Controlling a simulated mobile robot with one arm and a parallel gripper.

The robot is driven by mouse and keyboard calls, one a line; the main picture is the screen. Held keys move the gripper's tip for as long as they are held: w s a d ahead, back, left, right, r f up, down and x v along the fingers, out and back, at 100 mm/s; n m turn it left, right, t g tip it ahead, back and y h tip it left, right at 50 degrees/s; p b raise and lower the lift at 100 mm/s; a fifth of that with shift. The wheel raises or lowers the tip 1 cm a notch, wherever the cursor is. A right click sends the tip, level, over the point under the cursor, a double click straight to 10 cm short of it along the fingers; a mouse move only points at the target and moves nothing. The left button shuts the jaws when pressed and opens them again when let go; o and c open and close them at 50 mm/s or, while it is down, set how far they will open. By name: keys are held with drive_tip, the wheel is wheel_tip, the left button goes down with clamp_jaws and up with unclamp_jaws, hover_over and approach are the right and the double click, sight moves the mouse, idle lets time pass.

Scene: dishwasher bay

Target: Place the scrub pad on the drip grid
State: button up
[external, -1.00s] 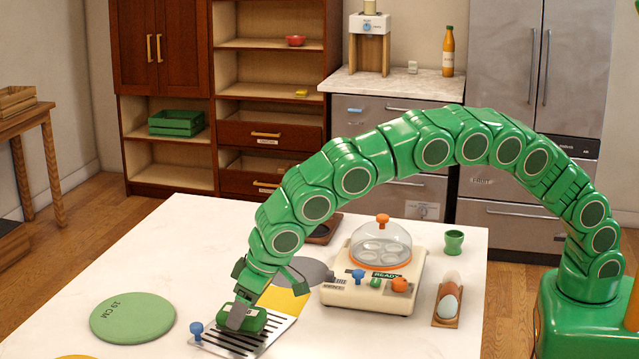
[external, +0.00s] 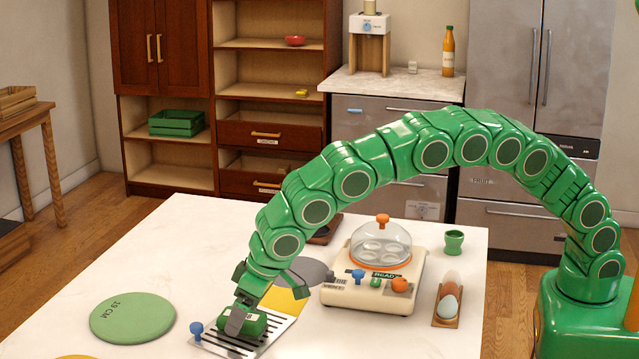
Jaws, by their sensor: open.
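The scrub pad appears to be the green block with a pale label (external: 254,326) at the end of my arm. It sits on the drip grid (external: 272,334), a slotted metal tray at the front of the white table. My gripper (external: 240,322) is open around the pad, with a grey finger on its near side. The far finger is hidden, and I cannot tell whether the fingers still touch the pad. A blue knob (external: 196,330) stands at the grid's left end.
A green round mat (external: 132,318) lies left of the grid. A yellow flat piece (external: 290,301) and a grey disc (external: 312,271) lie behind it. An egg cooker (external: 374,272), a wooden egg holder (external: 440,318) and a green cup (external: 453,242) stand to the right.

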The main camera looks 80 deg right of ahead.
drive_tip(key=v, duration=1.2)
drive_tip(key=shift+d+r, duration=0.1)
drive_tip(key=s+d+r, duration=0.2)
drive_tip(key=s+d, duration=0.3)
drive_tip(key=d, duration=0.4)
drive_tip(key=s+d+r+m+g+h, duration=0.1)
drive_tip(key=s+d+r, duration=0.1)
drive_tip(key=s+d, duration=0.4)
drive_tip(key=s+d+r+g, duration=0.1)
drive_tip(key=s+d+r, duration=0.2)
drive_tip(key=d, duration=0.9)
drive_tip(key=shift+s+d, duration=0.2)
drive_tip(key=shift+s, duration=0.6)
drive_tip(key=shift+s+d, duration=0.2)
drive_tip(key=shift+s, duration=0.6)
drive_tip(key=s+d+f+g, duration=0.1)
drive_tip(key=s+d, duration=0.3)
drive_tip(key=s, duration=0.7)
drive_tip(key=s+d+f+g, duration=0.2)
drive_tip(key=s+d, duration=0.2)
drive_tip(key=s, duration=0.7)
drive_tip(key=s+d+f+n+g, duration=0.1)
drive_tip(key=s+d, duration=0.3)
drive_tip(key=s, duration=0.8)
drive_tip(key=shift+f, duration=0.45)
